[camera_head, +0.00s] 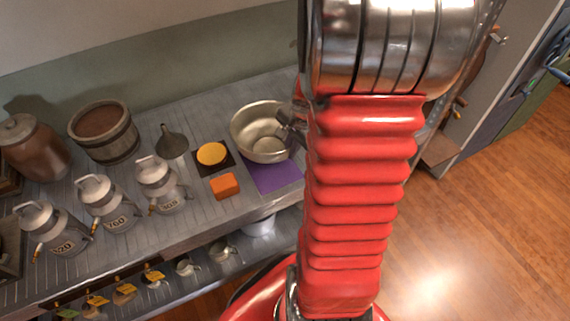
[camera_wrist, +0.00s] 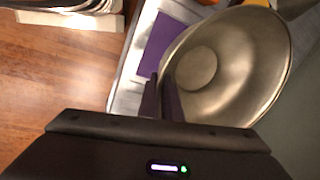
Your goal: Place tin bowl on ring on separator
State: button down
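The tin bowl (camera_head: 248,128) is a wide, shiny metal bowl at the back right of the counter, by a purple mat. It also shows in the wrist view (camera_wrist: 235,75), with its open inside facing the camera. My gripper (camera_head: 289,128) is at the bowl's right rim. In the wrist view the two dark fingers (camera_wrist: 161,98) are close together, one on each side of the rim wall. Whether the bowl touches the counter is unclear. I cannot identify the separator or its ring; my red arm hides part of the head view.
The purple mat (camera_head: 274,175) lies at the counter's front edge. Left of it are an orange block (camera_head: 225,186), a yellow disc (camera_head: 211,153) on a dark square, a funnel (camera_head: 172,142), several numbered metal cans and a wooden tub (camera_head: 104,133). Wooden floor (camera_head: 480,225) is open at right.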

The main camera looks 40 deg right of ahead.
jog(key=shift+s+x, duration=0.2)
jog(key=shift+x, duration=0.7)
jog(key=shift+s+x, duration=0.2)
jog(key=shift+x, duration=0.65)
jog(key=shift+f, duration=0.2)
jog(key=shift+s+x, duration=0.2)
jog(key=shift+x, duration=0.65)
jog(key=shift+s+x, duration=0.2)
jog(key=shift+x, duration=0.65)
jog(key=shift+f, duration=0.15)
jog(key=c, duration=2)
grip_release()
jog(key=v, duration=1.2)
